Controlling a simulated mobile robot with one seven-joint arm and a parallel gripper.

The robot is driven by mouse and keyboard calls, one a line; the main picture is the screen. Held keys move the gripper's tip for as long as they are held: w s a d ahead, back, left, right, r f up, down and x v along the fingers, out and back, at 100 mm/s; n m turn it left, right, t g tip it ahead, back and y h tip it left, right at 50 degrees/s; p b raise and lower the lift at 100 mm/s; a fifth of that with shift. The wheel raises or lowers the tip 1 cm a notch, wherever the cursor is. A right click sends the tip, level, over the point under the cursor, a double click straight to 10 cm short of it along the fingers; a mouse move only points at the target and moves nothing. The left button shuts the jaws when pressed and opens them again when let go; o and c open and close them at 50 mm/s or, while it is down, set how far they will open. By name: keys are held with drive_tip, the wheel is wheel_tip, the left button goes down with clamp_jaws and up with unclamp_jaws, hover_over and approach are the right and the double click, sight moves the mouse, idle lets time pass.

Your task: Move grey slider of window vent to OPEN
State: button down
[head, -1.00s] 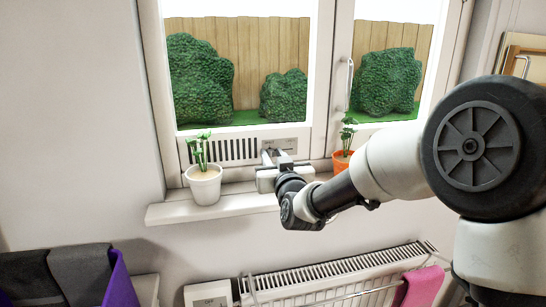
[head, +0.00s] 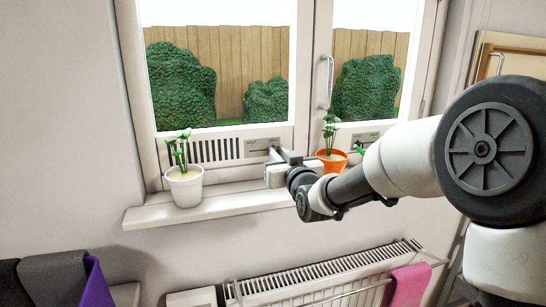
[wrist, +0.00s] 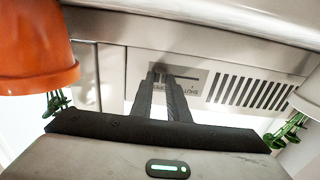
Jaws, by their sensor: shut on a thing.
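The white window vent (head: 247,148) has a row of dark slots at its left and a pale label plate at its right, below the left pane. My gripper (head: 274,153) reaches the label plate, right of the slots. In the wrist view my gripper's fingertips (wrist: 163,72) are close together at the plate's groove, shut on the grey slider. The slider itself is almost wholly hidden between them.
A white pot with a plant (head: 184,187) stands left of my gripper on the sill (head: 220,206). An orange pot with a plant (head: 331,161) stands close on its right. Below are a radiator (head: 310,272) and a pink towel (head: 408,285).

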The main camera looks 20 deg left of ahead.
drive_tip(key=c, duration=1.7)
unclamp_jaws()
drive_tip(key=shift+w+d, duration=0.15)
drive_tip(key=shift+d, duration=0.1)
drive_tip(key=p+v, duration=0.1)
drive_tip(key=v, duration=1.6)
drive_tip(key=shift+s, duration=0.25)
